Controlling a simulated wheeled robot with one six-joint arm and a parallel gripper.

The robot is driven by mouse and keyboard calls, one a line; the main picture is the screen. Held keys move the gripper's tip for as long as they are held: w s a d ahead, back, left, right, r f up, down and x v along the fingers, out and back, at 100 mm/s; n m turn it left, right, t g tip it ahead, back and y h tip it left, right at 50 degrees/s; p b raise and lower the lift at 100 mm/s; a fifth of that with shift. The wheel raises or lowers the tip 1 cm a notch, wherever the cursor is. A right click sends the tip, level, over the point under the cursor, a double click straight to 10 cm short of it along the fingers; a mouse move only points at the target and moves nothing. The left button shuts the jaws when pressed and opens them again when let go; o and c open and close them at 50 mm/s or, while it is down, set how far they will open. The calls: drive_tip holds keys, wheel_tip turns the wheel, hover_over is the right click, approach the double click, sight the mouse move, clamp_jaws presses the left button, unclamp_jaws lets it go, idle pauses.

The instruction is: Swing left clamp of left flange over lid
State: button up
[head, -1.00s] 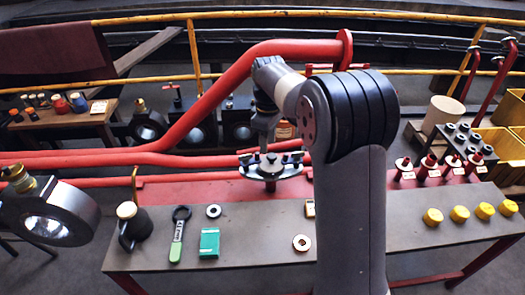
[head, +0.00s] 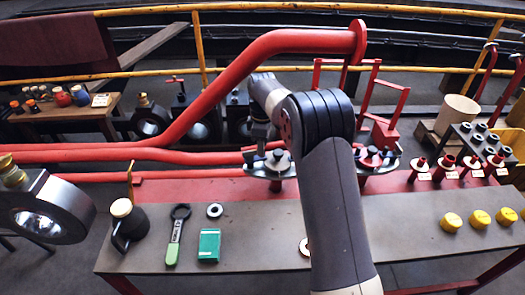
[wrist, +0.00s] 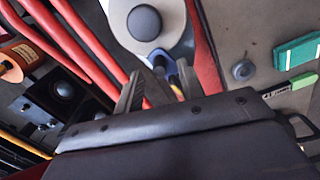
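In the wrist view the fingers (wrist: 158,90) stand apart, with a small blue-tipped part near the right finger. Whether they touch the left clamp cannot be told.
A second flange (head: 378,160) stands right of my arm, near a red frame (head: 386,110). The bench holds a black pot (head: 128,226), a green-handled tool (head: 175,238), a green box (head: 209,245) and yellow caps (head: 479,218). A thick red pipe (head: 230,85) rises behind.

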drive_tip(key=shift+f, duration=1.05)
clamp_jaws()
